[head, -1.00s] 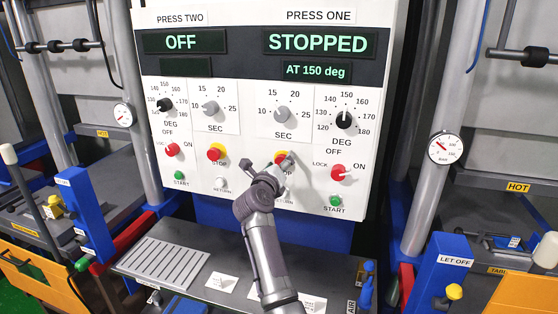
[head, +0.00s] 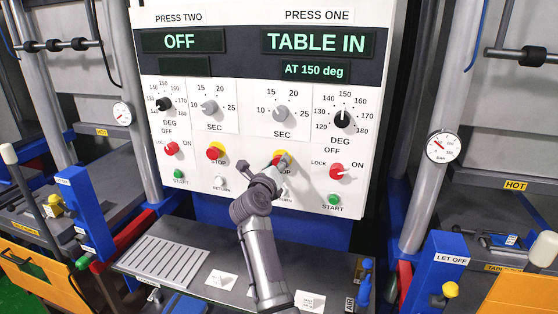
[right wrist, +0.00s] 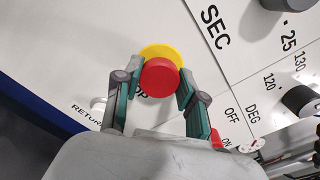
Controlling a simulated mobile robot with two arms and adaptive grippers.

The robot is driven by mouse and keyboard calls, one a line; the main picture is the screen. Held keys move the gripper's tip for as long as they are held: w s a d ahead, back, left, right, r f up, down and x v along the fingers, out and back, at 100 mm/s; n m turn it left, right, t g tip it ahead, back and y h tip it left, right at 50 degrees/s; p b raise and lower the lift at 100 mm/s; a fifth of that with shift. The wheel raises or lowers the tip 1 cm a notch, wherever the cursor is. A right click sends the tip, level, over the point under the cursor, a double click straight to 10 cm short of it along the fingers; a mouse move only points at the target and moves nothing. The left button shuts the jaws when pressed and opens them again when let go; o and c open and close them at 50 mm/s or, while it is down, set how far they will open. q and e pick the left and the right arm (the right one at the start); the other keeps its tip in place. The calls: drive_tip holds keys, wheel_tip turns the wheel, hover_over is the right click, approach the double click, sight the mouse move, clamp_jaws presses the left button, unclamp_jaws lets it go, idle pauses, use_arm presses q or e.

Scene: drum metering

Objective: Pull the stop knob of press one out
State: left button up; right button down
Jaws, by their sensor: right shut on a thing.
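The stop knob of press one is a red mushroom knob (right wrist: 160,77) on a yellow collar (right wrist: 165,51), seen in the right wrist view. My right gripper (right wrist: 158,84) has its two fingers on either side of the red knob and is shut on it. My left gripper is not in view.
The press two stop knob (head: 214,153) is to the left on the same white panel. The green start button (head: 334,199) and the red lock switch (head: 337,171) are to the right. A dark shelf with paper labels (head: 221,280) lies below the panel.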

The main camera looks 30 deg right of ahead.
drive_tip(key=shift+f, duration=0.1)
drive_tip(key=c, duration=0.8)
unclamp_jaws()
drive_tip(key=shift+a, duration=0.1)
drive_tip(key=shift+o, duration=0.8)
drive_tip(key=shift+s+a, duration=0.1)
drive_tip(key=shift+s, duration=0.05)
